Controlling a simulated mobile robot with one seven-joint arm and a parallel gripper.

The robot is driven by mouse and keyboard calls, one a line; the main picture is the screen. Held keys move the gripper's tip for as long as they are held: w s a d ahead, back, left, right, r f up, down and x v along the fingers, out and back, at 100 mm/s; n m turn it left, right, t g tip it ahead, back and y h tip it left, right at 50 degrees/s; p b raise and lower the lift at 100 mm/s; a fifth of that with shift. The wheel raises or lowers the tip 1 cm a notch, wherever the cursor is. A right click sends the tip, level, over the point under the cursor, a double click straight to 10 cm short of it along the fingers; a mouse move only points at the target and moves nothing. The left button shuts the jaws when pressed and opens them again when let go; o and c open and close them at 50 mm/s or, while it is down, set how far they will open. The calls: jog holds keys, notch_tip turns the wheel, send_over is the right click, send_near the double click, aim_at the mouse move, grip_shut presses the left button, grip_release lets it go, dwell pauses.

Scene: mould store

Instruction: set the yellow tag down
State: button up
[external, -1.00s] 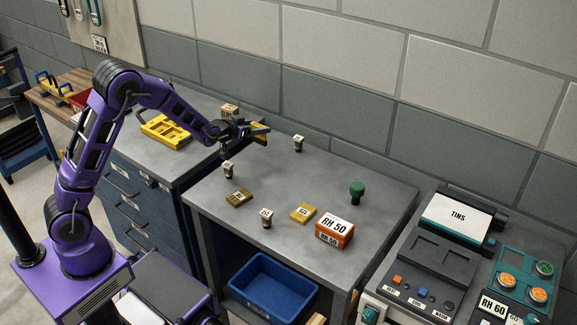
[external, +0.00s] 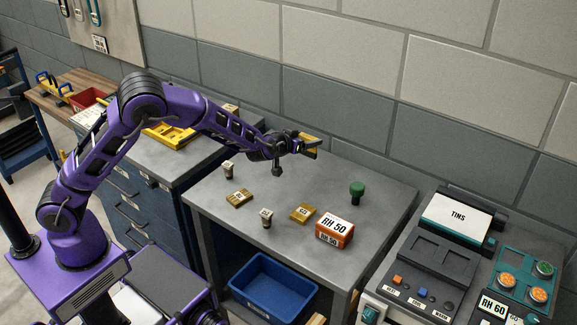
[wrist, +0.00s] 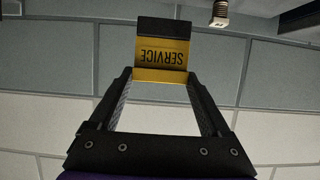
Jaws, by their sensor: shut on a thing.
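The yellow tag (wrist: 162,52) has a black edge and the word SERVICE, upside down in the wrist view. My gripper (wrist: 160,78) is shut on it, with a finger on each side. In the external view my gripper (external: 310,146) holds the yellow tag (external: 309,141) above the back of the grey table (external: 330,210), near the wall. The tag is clear of the tabletop. The spot on the table right behind my wrist is hidden.
A blue bin (external: 272,288) sits underneath. A control panel (external: 430,270) stands right.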

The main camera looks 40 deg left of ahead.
notch_tip(320, 180, down, 10)
jog(key=shift+d+r+b, duration=0.1)
jog(key=shift+b, duration=0.55)
jog(key=shift+f, duration=0.25)
jog(key=o, duration=1.2)
jog(key=shift+c, duration=0.2)
jog(key=shift+r, duration=0.25)
jog(key=shift+s+r, duration=0.1)
jog(key=shift+s, duration=0.15)
jog(key=v, duration=1.1)
jog(key=shift+s, duration=0.25)
jog(key=shift+r, duration=0.1)
